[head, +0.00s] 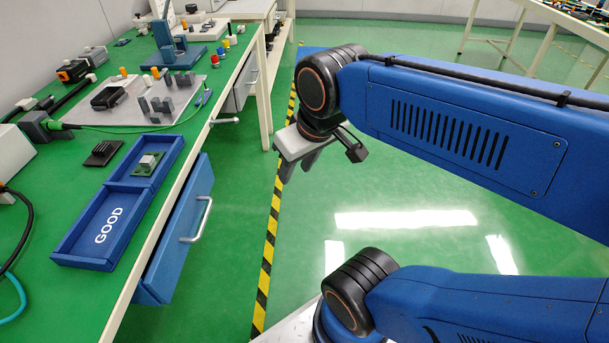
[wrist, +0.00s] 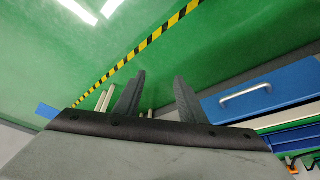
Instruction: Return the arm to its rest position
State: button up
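My arm is blue with black joints and reaches in from the right in the head view. My gripper (head: 296,165) hangs over the open floor, to the right of the green workbench and clear of it. In the wrist view my gripper (wrist: 158,98) shows two dark fingers standing apart with nothing between them.
The green workbench (head: 60,180) runs along the left. Its blue drawer (head: 180,235) stands open toward the floor. A blue GOOD tray (head: 75,250) on the bench holds a small green board (head: 148,164). The floor around my gripper is free.

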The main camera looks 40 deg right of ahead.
jog(key=shift+s+d+f+m, duration=0.15)
jog(key=shift+s+d+f, duration=0.1)
jog(key=shift+s+f, duration=0.2)
jog(key=shift+s+d+f+m, duration=0.2)
jog(key=shift+s+f, duration=0.1)
jog(key=shift+f, duration=0.25)
dwell(1.2)
